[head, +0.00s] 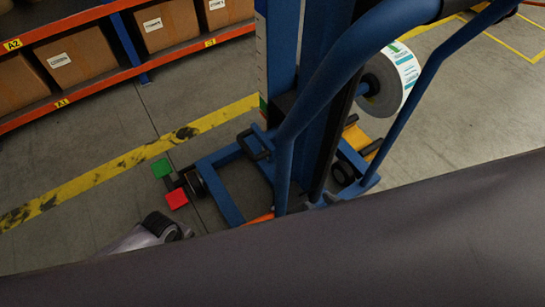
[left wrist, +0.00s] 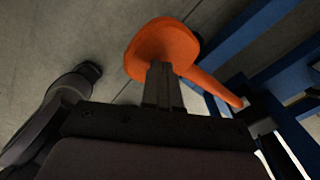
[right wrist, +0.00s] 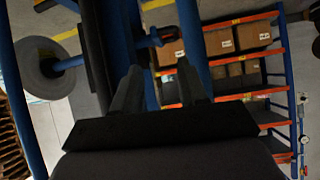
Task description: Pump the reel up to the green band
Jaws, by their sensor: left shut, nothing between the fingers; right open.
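The blue lifter's mast (head: 322,70) stands in the head view, with a white label reel (head: 399,78) on its right side. A pale scale strip (head: 261,60) on the mast has a small green band (head: 262,101) near its lower end. An orange pedal (left wrist: 163,48) fills the middle of the left wrist view; in the head view my arm hides most of it. My left gripper (left wrist: 161,70) is shut and empty, its tips at the pad; I cannot tell whether they touch. My right gripper (right wrist: 158,78) is open and empty, facing the mast; the reel (right wrist: 45,68) shows at left.
A green pad (head: 161,168) and a red pad (head: 177,198) sit low beside the lifter's wheel. Blue handle bars (head: 345,75) rise in front of the mast. An orange rack (head: 70,104) with boxes stands at upper left. A yellow floor line (head: 120,165) crosses bare concrete.

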